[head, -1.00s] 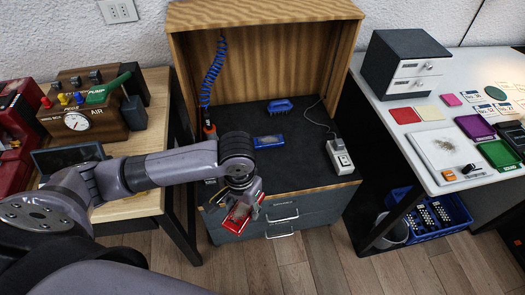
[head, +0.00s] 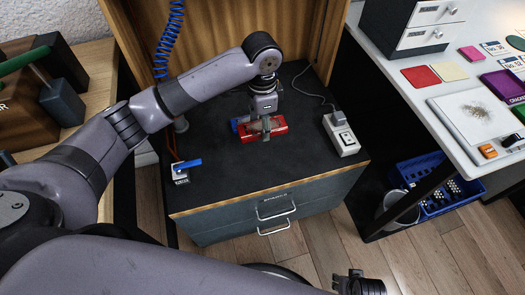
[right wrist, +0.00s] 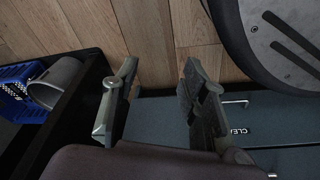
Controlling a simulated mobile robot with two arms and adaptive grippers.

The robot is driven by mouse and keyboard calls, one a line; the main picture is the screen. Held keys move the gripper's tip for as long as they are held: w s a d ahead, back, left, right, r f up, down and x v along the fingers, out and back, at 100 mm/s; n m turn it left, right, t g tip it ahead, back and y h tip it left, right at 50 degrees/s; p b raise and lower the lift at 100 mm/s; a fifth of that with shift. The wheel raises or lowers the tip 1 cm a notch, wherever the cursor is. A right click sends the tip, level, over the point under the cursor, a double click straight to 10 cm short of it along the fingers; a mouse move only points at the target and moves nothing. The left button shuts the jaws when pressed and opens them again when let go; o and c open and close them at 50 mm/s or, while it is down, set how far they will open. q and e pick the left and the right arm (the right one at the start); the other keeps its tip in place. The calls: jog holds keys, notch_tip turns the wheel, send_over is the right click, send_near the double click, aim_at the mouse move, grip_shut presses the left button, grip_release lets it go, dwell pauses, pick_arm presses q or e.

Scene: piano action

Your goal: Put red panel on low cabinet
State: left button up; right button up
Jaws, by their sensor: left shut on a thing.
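The red panel (head: 280,124) is held by my left gripper (head: 266,130) in the head view. It is over the dark top of the low cabinet (head: 225,175), toward the back middle. Whether it touches the top I cannot tell. My left gripper's fingers are shut on it and cover its middle. My right gripper (head: 358,285) is at the bottom edge of the head view, in front of the cabinet. In the right wrist view, its fingers (right wrist: 158,90) are spread apart with nothing between them, and the cabinet's drawer front shows past them.
A blue object (head: 238,122) lies partly hidden behind the red panel. A white switch box (head: 342,136) stands at the cabinet's right side, and a blue-handled valve (head: 185,166) at its left. The front of the top is clear. A white table (head: 425,100) stands at the right.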

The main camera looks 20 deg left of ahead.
pick_arm(q)
jog(key=b, duration=0.2)
send_over(262, 155)
notch_tip(262, 155, down, 8)
jog(key=shift+s+f, duration=0.1)
jog(key=shift+f+b, duration=0.35)
jog(key=shift+f, duration=1.95)
jog(key=shift+d, duration=0.1)
pick_arm(e)
notch_tip(262, 155, up, 10)
jog(key=w, duration=0.3)
jog(key=shift+t, duration=0.3)
jog(key=shift+a, duration=0.1)
pick_arm(q)
jog(key=o, duration=1.3)
jog(key=shift+c, duration=0.2)
pick_arm(e)
jog(key=shift+f, duration=0.1)
